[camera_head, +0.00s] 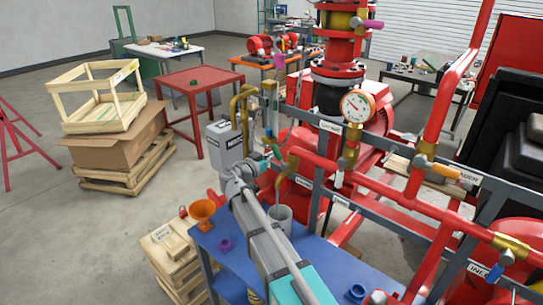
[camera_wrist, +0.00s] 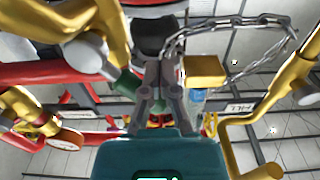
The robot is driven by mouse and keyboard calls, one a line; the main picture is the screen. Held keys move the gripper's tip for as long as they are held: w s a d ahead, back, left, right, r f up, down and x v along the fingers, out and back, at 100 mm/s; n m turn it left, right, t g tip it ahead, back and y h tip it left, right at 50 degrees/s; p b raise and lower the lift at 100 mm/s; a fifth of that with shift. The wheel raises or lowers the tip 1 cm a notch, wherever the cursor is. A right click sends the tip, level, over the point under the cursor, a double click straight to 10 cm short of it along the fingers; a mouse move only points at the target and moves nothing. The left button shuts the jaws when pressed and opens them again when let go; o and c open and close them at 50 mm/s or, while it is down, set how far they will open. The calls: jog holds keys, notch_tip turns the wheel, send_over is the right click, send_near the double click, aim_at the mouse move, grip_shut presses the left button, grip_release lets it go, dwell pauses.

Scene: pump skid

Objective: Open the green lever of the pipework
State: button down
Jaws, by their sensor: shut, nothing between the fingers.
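The green lever (camera_wrist: 127,82) shows in the wrist view as a short green grip just left of my gripper (camera_wrist: 160,62). It joins a pale round fitting on yellow pipework (camera_wrist: 115,25). My gripper's fingers are together and empty, beside the lever. I cannot tell whether they touch it. In the head view my arm reaches up to the yellow pipe (camera_head: 291,168) at the skid's left end. A small green part (camera_head: 275,150) shows there, and my wrist crowds the view of the lever.
A chain (camera_wrist: 235,20) hangs close by the fingers in the wrist view. A dark rounded part (camera_wrist: 150,35) is beyond the fingertips. Red pipes (camera_head: 375,185) and a grey frame (camera_head: 390,235) stand to the right. A blue table (camera_head: 330,255) is under my arm. Open floor lies left.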

aim_at(274, 151)
jog(key=shift+s+d+r+p, duration=0.35)
jog(key=shift+r+p, duration=0.1)
jog(key=shift+r, duration=0.1)
jog(key=shift+s+d+r+p, duration=0.2)
jog(key=shift+d+r+p, duration=0.1)
jog(key=shift+r+p, duration=0.2)
jog(key=shift+s+d+r, duration=0.35)
jog(key=shift+d, duration=0.1)
jog(key=shift+w+a, duration=0.2)
jog(key=shift+w+a+f, duration=0.1)
jog(key=shift+w+a, duration=0.15)
jog(key=shift+a, duration=0.05)
jog(key=shift+s, duration=0.1)
jog(key=v, duration=0.9)
dwell(0.3)
dwell(0.4)
